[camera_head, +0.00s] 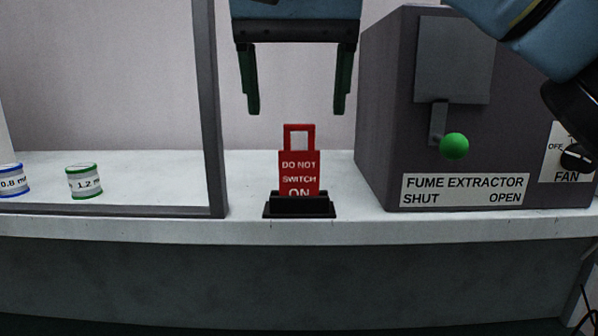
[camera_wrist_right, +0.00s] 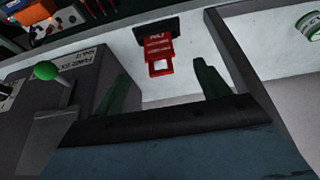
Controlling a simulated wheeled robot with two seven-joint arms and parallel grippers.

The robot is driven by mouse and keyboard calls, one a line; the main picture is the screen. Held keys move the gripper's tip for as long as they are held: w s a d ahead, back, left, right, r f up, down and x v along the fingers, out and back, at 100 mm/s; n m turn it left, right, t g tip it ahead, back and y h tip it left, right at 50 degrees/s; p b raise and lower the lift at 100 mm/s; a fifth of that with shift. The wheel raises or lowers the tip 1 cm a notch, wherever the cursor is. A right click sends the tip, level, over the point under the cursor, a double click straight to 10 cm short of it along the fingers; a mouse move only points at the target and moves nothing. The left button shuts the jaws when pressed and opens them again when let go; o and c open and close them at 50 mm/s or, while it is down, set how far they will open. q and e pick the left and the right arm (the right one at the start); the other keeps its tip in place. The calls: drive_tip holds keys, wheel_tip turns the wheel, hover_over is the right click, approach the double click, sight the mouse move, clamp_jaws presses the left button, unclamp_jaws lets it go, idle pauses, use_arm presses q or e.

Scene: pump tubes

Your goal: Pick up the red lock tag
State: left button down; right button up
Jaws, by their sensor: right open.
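The red lock tag (camera_head: 299,174) reads "DO NOT SWITCH ON" and has a square loop at its top. It stands upright in a small black holder (camera_head: 300,208) near the front edge of the white counter. My right gripper (camera_head: 299,108) is open and empty above the tag, its green fingers pointing down on either side of the tag's line. In the right wrist view the tag (camera_wrist_right: 158,52) shows between and beyond the two fingertips (camera_wrist_right: 160,72), apart from them. My left gripper is in neither view.
A dark fume extractor box (camera_head: 385,110) with a green-knobbed lever (camera_head: 454,146) and a fan switch (camera_head: 577,157) stands right of the tag. A grey frame post (camera_head: 208,100) rises to its left.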

sight(299, 156)
drive_tip(key=p+x, duration=0.1)
drive_tip(key=x, duration=0.5)
drive_tip(key=shift+w+d+f, duration=0.15)
drive_tip(key=shift+w, duration=0.05)
drive_tip(key=x, duration=0.3)
drive_tip(key=shift+w+d+f+p, duration=0.1)
drive_tip(key=shift+w+f+p, duration=0.1)
drive_tip(key=shift+w+p, duration=0.15)
drive_tip(key=shift+f, duration=0.2)
drive_tip(key=shift+s, duration=0.1)
drive_tip(key=shift+c, duration=0.6)
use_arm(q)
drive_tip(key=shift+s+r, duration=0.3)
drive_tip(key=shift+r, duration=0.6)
use_arm(e)
drive_tip(key=c, duration=1)
drive_tip(key=shift+r, duration=0.15)
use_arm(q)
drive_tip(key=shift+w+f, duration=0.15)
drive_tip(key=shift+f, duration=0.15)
use_arm(e)
wheel_tip(299, 156, up, 10)
drive_tip(key=shift+f, duration=0.1)
